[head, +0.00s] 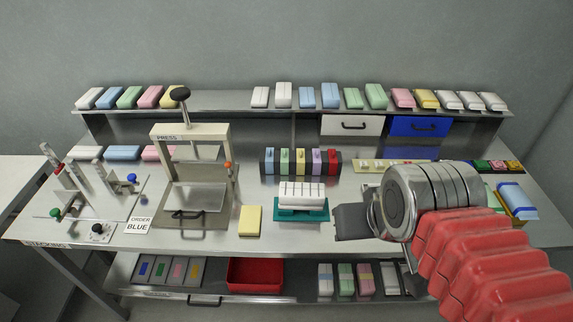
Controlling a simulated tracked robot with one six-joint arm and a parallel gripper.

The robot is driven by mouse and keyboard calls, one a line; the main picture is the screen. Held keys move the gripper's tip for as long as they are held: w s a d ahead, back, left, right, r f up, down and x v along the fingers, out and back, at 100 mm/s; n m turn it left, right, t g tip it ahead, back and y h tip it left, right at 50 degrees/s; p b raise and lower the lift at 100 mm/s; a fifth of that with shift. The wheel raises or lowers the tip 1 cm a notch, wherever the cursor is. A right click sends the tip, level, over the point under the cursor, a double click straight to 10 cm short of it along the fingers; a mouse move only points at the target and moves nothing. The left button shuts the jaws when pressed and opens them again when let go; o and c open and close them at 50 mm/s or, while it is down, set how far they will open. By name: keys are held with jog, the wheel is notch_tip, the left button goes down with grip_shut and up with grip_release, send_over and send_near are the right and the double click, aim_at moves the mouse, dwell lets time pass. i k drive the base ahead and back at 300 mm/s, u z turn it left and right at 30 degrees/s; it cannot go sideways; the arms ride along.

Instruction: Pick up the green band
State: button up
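No loose green band stands out clearly. A dark rack (342,163) at the middle of the bench holds upright coloured strips, and one is a green strip (285,161), second from the left. A green piece (161,270) also lies in a grey tray on the lower shelf. I cannot tell which of these is the green band. My gripper (352,221) is dark grey and sits over the bench right of centre, in front of and to the right of the rack, apart from it. My wrist hides its fingers in part, and I cannot see whether they are open.
A press (190,130) stands left of the rack. A white ribbed block on a teal stand (302,215) lies between rack and gripper. A yellow block (250,220) lies on the front bench. A red bin (255,274) is below. Wrapped bars line the upper shelf (230,100).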

aim_at(284, 159)
jog(key=k, duration=0.85)
jog(key=u, duration=0.65)
jog(key=i, duration=1)
jog(key=u, duration=0.05)
